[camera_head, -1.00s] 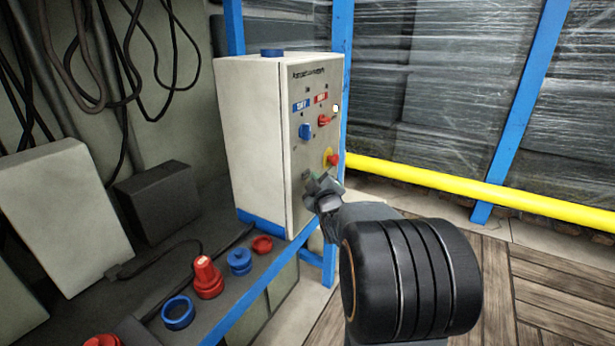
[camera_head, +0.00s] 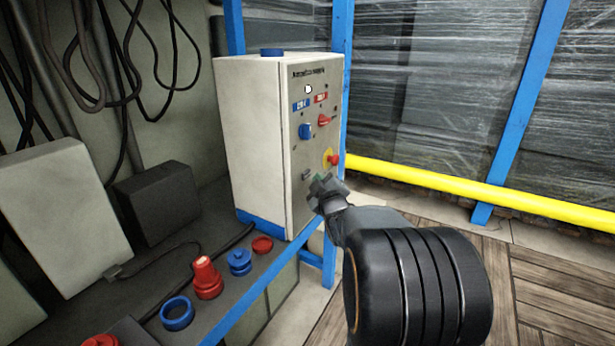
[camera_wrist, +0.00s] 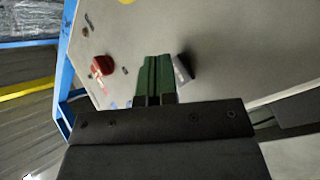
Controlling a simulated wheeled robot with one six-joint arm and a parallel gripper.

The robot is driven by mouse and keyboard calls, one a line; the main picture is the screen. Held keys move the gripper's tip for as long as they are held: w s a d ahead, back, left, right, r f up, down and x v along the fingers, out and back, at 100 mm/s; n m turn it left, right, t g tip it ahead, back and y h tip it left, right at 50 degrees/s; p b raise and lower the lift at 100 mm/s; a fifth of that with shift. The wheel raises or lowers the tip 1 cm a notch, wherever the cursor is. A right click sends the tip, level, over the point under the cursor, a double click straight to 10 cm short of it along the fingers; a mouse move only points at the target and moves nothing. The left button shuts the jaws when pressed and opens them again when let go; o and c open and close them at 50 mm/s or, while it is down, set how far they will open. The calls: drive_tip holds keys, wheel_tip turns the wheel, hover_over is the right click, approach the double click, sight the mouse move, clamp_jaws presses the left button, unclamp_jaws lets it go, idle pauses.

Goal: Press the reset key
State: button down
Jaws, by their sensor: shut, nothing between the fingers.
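A pale control box (camera_head: 255,140) stands on the bench, its front panel facing right. Low on the panel is a small grey key (camera_head: 306,174); I cannot read a label, so I cannot confirm it is the reset key. A grey piece (camera_wrist: 183,68) beside my fingers in the wrist view looks like the same key. My gripper (camera_head: 319,181) is shut and empty, just right of and below the grey key in the head view. Its green fingers (camera_wrist: 155,78) are together; they appear apart from the key, but depth is unclear.
The panel also has a blue knob (camera_head: 305,131), a red knob (camera_head: 324,120), a red mushroom button (camera_head: 335,160) on yellow, and a lit white lamp (camera_head: 308,89). A blue post (camera_head: 341,50) and yellow rail (camera_head: 480,186) stand close by. Red and blue parts lie on the bench.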

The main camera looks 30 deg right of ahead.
drive_tip(key=shift+s, duration=0.1)
drive_tip(key=shift+s+d, duration=0.4)
drive_tip(key=shift+s, duration=0.3)
drive_tip(key=shift+s+d, duration=0.35)
drive_tip(key=shift+s, duration=0.4)
drive_tip(key=shift+s+d, duration=0.4)
drive_tip(key=shift+s, duration=0.3)
drive_tip(key=s+a+r+m+g+y+p, duration=0.1)
drive_tip(key=a+r+m+g+p, duration=0.15)
drive_tip(key=a+r+p, duration=0.6)
drive_tip(key=s+a+r+m+g+y+p, duration=0.1)
drive_tip(key=s+a+r+m+g+p, duration=0.25)
drive_tip(key=p, duration=0.75)
drive_tip(key=s+a+r+g+y+p, duration=0.3)
drive_tip(key=s+a+r+g+p, duration=0.5)
drive_tip(key=s+a+r+p, duration=0.3)
drive_tip(key=a+p, duration=0.1)
drive_tip(key=p, duration=0.3)
drive_tip(key=shift+y, duration=0.4)
drive_tip(key=shift+a, duration=0.1)
